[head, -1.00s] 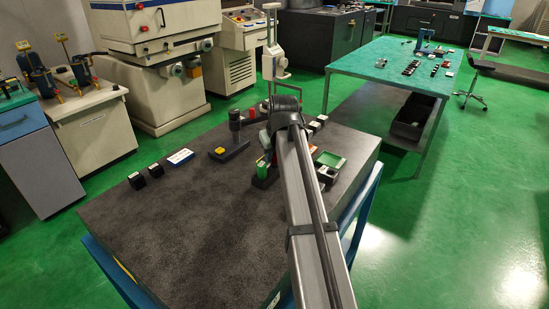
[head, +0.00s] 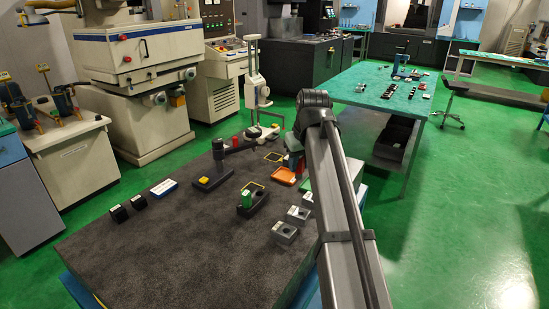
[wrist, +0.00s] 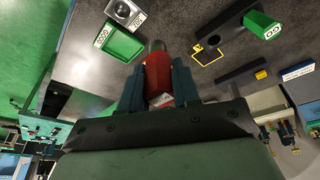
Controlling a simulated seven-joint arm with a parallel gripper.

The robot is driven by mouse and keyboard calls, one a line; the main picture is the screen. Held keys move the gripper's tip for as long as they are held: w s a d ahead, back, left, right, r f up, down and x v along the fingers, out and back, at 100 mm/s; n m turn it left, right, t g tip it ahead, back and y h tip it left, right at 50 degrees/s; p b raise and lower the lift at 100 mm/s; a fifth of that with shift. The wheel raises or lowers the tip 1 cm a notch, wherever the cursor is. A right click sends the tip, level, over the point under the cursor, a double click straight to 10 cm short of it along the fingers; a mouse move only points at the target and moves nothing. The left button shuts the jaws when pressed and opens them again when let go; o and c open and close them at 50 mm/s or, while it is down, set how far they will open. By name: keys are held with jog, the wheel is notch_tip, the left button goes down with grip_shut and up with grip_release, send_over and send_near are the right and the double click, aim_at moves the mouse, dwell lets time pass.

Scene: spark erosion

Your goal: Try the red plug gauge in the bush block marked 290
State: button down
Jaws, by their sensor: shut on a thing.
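In the wrist view my gripper (wrist: 158,88) is shut on the red plug gauge (wrist: 158,72), whose grey tip (wrist: 157,46) points away from the fingers. The gauge is above the table, clear of the blocks. In the head view my arm partly hides the gripper. The black holder (head: 258,202) has a green plug (head: 246,198) and an empty hole.
A green tray (wrist: 118,44) lies beside the bush block in the wrist view. An orange tray (head: 282,176) is near my gripper. The front left tabletop is clear.

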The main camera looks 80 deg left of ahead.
jog(key=d+f+n+h, duration=0.1)
jog(key=d, duration=0.5)
jog(key=shift+s+f+g, duration=0.3)
jog(key=shift+s+f, duration=0.1)
jog(key=shift+f, duration=0.1)
jog(key=shift+d+x, duration=0.2)
jog(key=shift+x, duration=0.65)
jog(key=shift+d+x, duration=0.2)
jog(key=shift+x, duration=0.65)
jog(key=shift+d+x, duration=0.2)
jog(key=shift+x, duration=0.7)
jog(key=shift+w+f, duration=0.2)
jog(key=shift+f, duration=0.25)
jog(key=shift+r, duration=0.15)
jog(key=shift+a+v, duration=0.25)
jog(key=shift+v, duration=0.9)
jog(key=shift+a+v, duration=0.25)
jog(key=shift+v, duration=0.85)
jog(key=shift+s+r, duration=0.2)
